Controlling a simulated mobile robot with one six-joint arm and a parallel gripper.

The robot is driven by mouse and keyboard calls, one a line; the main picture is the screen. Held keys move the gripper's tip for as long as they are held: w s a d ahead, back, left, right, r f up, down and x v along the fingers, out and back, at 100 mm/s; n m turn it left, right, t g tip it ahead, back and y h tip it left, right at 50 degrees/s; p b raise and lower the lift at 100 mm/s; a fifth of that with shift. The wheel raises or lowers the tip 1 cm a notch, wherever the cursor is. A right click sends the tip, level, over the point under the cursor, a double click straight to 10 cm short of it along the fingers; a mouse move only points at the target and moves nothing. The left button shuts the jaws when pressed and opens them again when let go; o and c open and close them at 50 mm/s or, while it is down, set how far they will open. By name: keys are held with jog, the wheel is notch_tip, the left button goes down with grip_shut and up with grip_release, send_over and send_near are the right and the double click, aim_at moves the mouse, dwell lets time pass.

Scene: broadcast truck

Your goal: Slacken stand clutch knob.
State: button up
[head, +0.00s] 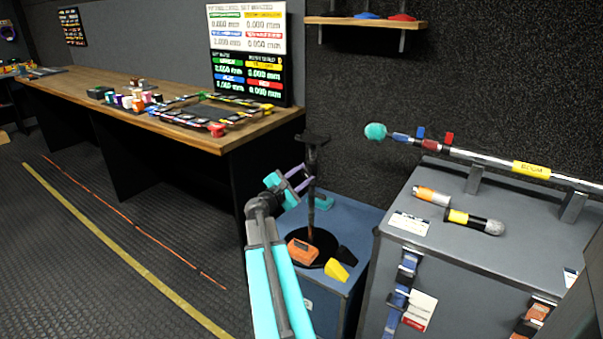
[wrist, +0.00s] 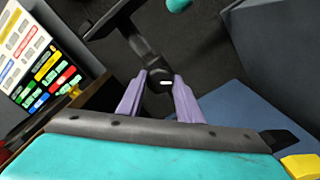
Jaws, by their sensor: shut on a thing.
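A black stand (head: 311,215) with a round base and a flat top plate stands upright on a low blue cabinet in the head view. My gripper (head: 301,178) reaches its column from the left at mid height. In the wrist view the dark clutch knob (wrist: 160,82), with a small white mark on its face, sits between the two purple fingertips of my gripper (wrist: 160,84). The fingers are shut on the knob. The stand's top plate (wrist: 112,20) shows beyond the knob. In the head view the knob is too small to make out apart from the fingers.
An orange block (head: 301,252) and a yellow wedge (head: 337,270) lie by the stand's base. The blue cabinet (head: 350,218) stands between a wooden bench (head: 250,130) and a grey case (head: 520,240) bearing a boom pole (head: 490,160) and microphones. Open floor lies left.

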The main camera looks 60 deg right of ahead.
jog(key=shift+d+r, duration=0.1)
jog(key=shift+r, duration=0.05)
dwell(0.3)
jog(key=o, duration=1)
jog(key=shift+c, duration=0.2)
jog(key=shift+o, duration=0.4)
jog(key=a, duration=1.4)
